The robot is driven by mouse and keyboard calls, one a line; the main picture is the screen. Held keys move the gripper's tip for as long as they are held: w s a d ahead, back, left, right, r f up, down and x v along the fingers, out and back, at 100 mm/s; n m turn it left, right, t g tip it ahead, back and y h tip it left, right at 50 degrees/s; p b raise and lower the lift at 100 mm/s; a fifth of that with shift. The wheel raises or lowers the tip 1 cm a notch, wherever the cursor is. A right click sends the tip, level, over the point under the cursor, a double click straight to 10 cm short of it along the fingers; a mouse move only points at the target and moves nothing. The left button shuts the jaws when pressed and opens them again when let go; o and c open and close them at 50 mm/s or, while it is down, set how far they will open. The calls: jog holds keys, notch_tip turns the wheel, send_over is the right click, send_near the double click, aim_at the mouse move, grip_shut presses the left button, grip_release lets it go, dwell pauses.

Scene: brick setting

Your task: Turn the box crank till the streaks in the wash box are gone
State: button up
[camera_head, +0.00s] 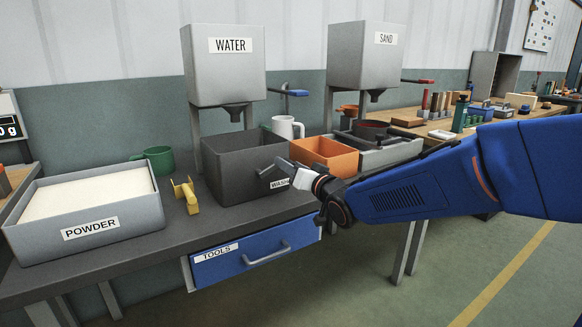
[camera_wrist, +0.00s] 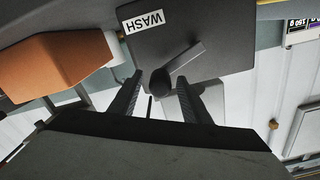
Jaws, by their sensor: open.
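The wash box (camera_head: 228,155) is a dark grey open box with a WASH label, on the bench below the water tank. Its front wall also shows in the wrist view (camera_wrist: 225,45). The box crank has a grey arm (camera_wrist: 186,62) and a dark round knob (camera_wrist: 160,81). My gripper (camera_head: 284,172) is at the right part of the box's front wall. In the wrist view my gripper's fingers are open, one on each side of the knob; I cannot tell whether they touch it. The head view does not show the box's floor, so no streaks can be made out.
An orange bin (camera_head: 326,154) stands right of the wash box. The water tank (camera_head: 224,75) and sand tank (camera_head: 366,62) stand behind. A blue drawer (camera_head: 240,262) is below.

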grip_shut()
jog(key=shift+r, duration=0.1)
